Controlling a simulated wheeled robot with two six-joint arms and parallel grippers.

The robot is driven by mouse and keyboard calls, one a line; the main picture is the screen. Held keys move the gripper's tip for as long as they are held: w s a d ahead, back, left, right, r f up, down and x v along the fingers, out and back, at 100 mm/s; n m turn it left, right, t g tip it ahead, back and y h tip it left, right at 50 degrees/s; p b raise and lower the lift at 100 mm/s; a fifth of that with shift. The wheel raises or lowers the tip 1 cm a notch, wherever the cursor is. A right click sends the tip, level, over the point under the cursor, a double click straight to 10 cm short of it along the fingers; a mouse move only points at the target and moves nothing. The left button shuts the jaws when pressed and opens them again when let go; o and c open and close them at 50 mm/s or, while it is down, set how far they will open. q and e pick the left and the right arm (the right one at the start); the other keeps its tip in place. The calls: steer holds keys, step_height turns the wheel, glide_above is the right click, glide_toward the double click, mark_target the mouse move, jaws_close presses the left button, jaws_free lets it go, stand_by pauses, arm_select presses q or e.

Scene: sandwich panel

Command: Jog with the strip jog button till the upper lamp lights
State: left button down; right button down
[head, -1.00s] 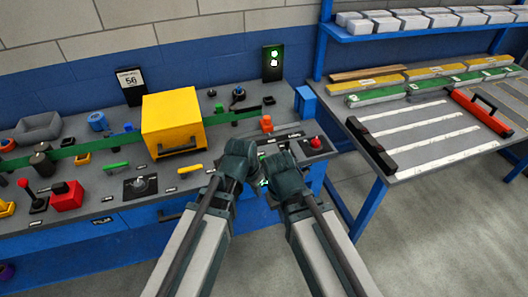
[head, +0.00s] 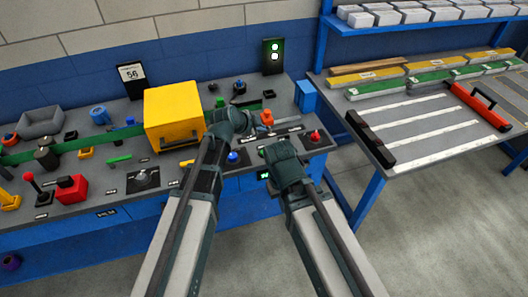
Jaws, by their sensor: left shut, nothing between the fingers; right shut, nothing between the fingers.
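The green strip (head: 22,157) runs along the bench into the yellow box (head: 173,120). A blue button (head: 233,158) and a red button (head: 315,136) show on the bench; I cannot read which is the strip jog button. My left gripper (head: 256,127) is shut and empty above the bench, right of the yellow box and near an orange part (head: 267,117). My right gripper (head: 272,179) is shut and empty by the bench's front edge.
A red lever (head: 30,180) and a red block (head: 71,189) are at the left. The floor in front is clear.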

mark_target(261, 153)
arm_select(q)
steer(key=shift+f, duration=0.1)
step_height(261, 153, down, 9)
steer(key=b, duration=0.9)
stand_by(1.7)
steer(key=shift+f+b, duration=0.25)
steer(key=shift+b, duration=0.1)
steer(key=shift+f+b, duration=0.4)
steer(key=shift+b, duration=0.05)
stand_by(0.6)
steer(key=shift+r, duration=0.1)
steer(key=shift+r+p, duration=0.75)
steer(key=shift+p, duration=0.15)
steer(key=shift+r, duration=0.1)
